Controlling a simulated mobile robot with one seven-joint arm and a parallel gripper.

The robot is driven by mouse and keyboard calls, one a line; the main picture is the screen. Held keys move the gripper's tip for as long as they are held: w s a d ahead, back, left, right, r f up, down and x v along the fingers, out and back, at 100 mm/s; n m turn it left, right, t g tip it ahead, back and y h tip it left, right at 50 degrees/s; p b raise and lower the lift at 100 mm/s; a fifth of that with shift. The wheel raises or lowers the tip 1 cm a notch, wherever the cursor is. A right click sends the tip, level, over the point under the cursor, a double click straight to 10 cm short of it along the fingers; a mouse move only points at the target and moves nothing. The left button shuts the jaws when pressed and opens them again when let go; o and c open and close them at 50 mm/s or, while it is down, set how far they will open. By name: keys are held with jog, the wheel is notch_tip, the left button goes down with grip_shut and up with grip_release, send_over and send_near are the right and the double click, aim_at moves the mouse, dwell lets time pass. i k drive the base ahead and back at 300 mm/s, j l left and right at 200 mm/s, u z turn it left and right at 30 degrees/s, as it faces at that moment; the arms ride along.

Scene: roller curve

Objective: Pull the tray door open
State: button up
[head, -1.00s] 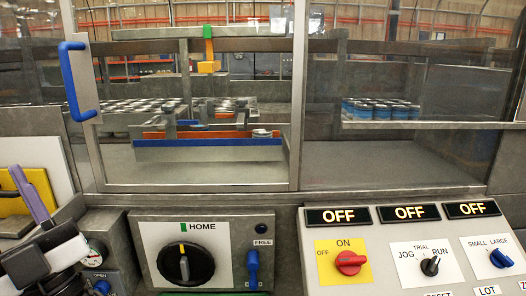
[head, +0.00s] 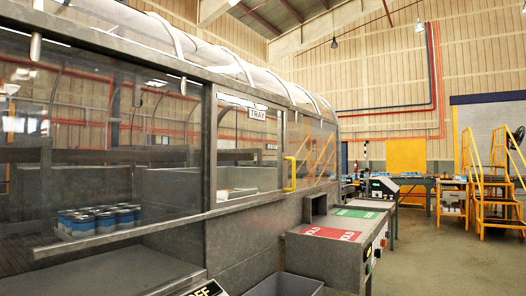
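A sign reading TRAY (head: 258,114) is on the upper frame of the long glazed machine, near the middle of the head view. Below and right of it is a yellow upright handle (head: 290,172) on the edge of a clear door panel (head: 308,150). I cannot tell for certain whether this panel is open or shut. Through the window left of the sign, several blue and silver cans (head: 98,219) stand on a grey shelf. My gripper is not in view.
A grey console with a red HOLD plate (head: 325,232) and a green plate (head: 358,212) juts out in front of the machine. A grey bin (head: 285,285) is at the bottom. Yellow steps (head: 485,180) stand far right. The floor (head: 430,255) right of the console is clear.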

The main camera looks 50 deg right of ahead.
aim_at(253, 113)
jog(key=z, duration=1.5)
jog(key=i+l+u, duration=0.15)
jog(key=i+l, duration=0.5)
jog(key=i+l+u, duration=0.15)
jog(key=i+l, duration=0.4)
jog(key=l, duration=0.2)
jog(key=i+j, duration=0.15)
jog(key=i, duration=0.3)
jog(key=i+j+u, duration=0.1)
jog(key=i, duration=0.4)
